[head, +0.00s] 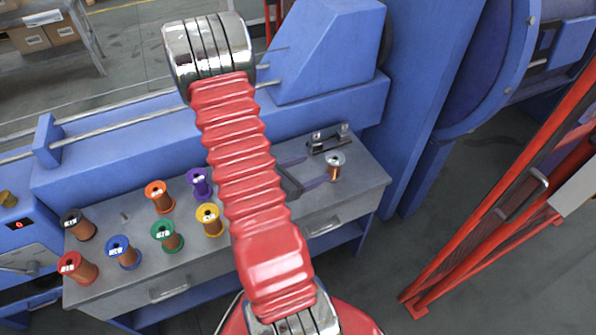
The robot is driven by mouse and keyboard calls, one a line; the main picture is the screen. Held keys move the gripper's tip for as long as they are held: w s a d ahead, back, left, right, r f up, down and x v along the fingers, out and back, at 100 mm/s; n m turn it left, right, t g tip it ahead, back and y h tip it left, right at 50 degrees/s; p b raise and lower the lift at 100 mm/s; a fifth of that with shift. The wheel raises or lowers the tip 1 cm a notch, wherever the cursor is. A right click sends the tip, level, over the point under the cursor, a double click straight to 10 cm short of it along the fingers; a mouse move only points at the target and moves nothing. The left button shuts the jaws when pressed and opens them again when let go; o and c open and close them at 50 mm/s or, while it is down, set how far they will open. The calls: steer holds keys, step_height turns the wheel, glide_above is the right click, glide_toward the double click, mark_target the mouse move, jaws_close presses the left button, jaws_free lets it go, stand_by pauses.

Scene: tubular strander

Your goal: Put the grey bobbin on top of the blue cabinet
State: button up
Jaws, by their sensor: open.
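The grey bobbin (335,166), with a pale grey flange and copper-coloured winding, stands upright near the right end of the grey workbench top (352,201). My gripper (316,171) is open, with its dark fingers pointing right at the bobbin. The fingertips are close to the bobbin's left side; I cannot tell if they touch or reach around it. My red arm hides part of the gripper and bench. Blue machine housings stand behind the bench, including a sloped blue block (330,55); I cannot tell which one is the blue cabinet.
Several other bobbins stand on the bench's left half, including yellow (209,220), purple (199,183) and green (166,236). A small metal fixture (329,139) sits behind the grey bobbin. A tall blue column (425,95) and a red frame (510,190) stand to the right.

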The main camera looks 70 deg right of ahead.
steer(key=w+a+r+m+y, duration=0.3)
steer(key=w+a+r+m, duration=0.2)
steer(key=a+r+m, duration=0.5)
steer(key=w+a+r+m+t+y, duration=0.1)
steer(key=w+a+r+t+y, duration=0.1)
steer(key=a, duration=0.9)
steer(key=w+a+r+m+t+y, duration=0.1)
steer(key=w+a+r+t+y, duration=0.2)
steer(key=a+r, duration=0.5)
steer(key=w+a+r+m+t+y, duration=0.1)
steer(key=w+a+r+t+y, duration=0.2)
steer(key=a, duration=1.3)
step_height(320, 180, up, 3)
steer(key=t+y, duration=0.1)
steer(key=t, duration=0.2)
steer(key=shift+t+y, duration=0.3)
